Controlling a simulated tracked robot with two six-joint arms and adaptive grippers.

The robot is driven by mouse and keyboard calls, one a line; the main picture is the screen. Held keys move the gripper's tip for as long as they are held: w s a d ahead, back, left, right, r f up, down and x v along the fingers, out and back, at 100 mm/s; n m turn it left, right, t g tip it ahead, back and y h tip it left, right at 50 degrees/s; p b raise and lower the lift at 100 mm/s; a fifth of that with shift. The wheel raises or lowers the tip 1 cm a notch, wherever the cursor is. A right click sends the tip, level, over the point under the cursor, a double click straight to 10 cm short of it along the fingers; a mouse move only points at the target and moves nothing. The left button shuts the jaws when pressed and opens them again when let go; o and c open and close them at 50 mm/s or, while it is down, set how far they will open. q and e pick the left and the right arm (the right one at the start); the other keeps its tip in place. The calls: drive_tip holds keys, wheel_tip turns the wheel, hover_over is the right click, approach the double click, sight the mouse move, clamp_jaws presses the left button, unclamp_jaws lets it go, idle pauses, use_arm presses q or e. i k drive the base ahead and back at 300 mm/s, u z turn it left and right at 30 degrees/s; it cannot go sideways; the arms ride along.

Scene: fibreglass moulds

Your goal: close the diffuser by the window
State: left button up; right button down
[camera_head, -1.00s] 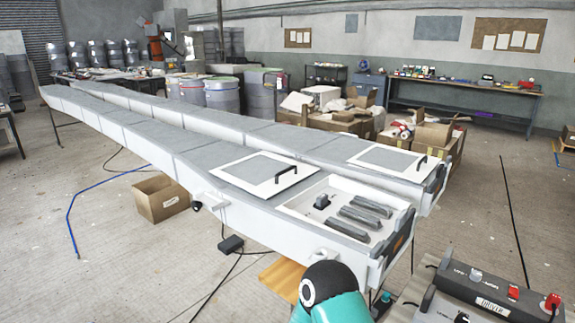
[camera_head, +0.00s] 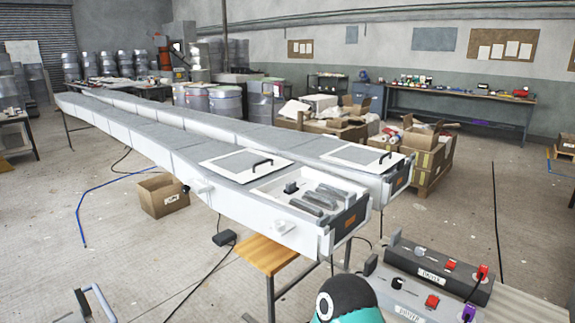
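Two long, pale moulds run side by side from the far left to the middle. The nearer mould (camera_head: 215,192) has a white lid with a grey panel and a black handle (camera_head: 240,165). In front of that lid its end compartment (camera_head: 262,190) is open, showing dark grey bars (camera_head: 322,200) inside. The farther mould has a similar lid (camera_head: 355,156) with a black handle; I cannot tell if it is fully shut. No window shows, and I cannot tell which part is the diffuser. Neither gripper is in view; one teal arm link of mine shows at the bottom.
Control boxes (camera_head: 438,272) with coloured plugs sit on a stand at bottom right. A wooden bench (camera_head: 263,254) stands below the near mould end. Cardboard boxes (camera_head: 425,150) are behind, one box (camera_head: 163,196) on the left floor. Cables cross the floor.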

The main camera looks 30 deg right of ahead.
sight(243, 167)
drive_tip(key=z, duration=0.05)
drive_tip(key=k, duration=0.5)
drive_tip(key=z, duration=0.6)
drive_tip(key=i, duration=0.9)
drive_tip(key=z, duration=0.05)
